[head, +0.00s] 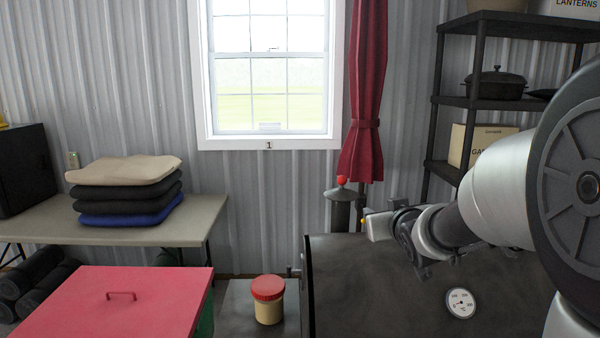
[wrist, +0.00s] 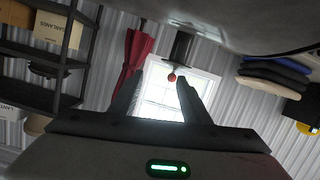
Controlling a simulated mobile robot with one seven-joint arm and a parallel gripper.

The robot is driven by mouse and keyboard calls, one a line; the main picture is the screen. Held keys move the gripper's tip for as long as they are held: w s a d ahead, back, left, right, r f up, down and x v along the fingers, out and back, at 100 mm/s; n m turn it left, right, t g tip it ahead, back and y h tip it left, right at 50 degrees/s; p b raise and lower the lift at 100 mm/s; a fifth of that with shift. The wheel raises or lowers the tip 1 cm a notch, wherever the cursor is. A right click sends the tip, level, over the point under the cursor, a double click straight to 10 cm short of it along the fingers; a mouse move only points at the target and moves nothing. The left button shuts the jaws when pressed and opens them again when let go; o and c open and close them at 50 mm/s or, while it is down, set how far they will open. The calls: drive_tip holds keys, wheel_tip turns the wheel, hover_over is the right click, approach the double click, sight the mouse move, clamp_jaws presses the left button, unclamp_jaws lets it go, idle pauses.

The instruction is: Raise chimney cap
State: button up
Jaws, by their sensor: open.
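The chimney cap (head: 341,193) is a dark grey cone-shaped lid with a red ball knob on top. It sits over the dark cylindrical chimney (head: 340,216) at the left back of a black grill (head: 390,285). My gripper (head: 374,225) is just right of the chimney and a little lower than the cap in the head view, apart from it. Whether cap and chimney touch is hard to tell.
A red-lidded jar (head: 268,305) stands on the side shelf left of the grill. A red-topped chest (head: 125,305) and a table with folded cushions (head: 128,190) are farther left. A red curtain (head: 365,100) hangs behind the chimney, and a black shelf rack (head: 480,104) stands at right.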

sight(344, 181)
drive_tip(key=w+a+n+t+y, duration=0.1)
drive_tip(key=w, duration=0.7)
drive_tip(key=w+a+n+t+y+p, duration=0.1)
drive_tip(key=w+a, duration=0.1)
drive_tip(key=w, duration=0.6)
drive_tip(key=w+a+y+p, duration=0.1)
drive_tip(key=w+a+y, duration=0.1)
drive_tip(key=w, duration=0.6)
drive_tip(key=shift+w+a+f+n+t, duration=0.15)
drive_tip(key=shift+a+n+t, duration=0.1)
drive_tip(key=shift+n+t, duration=0.15)
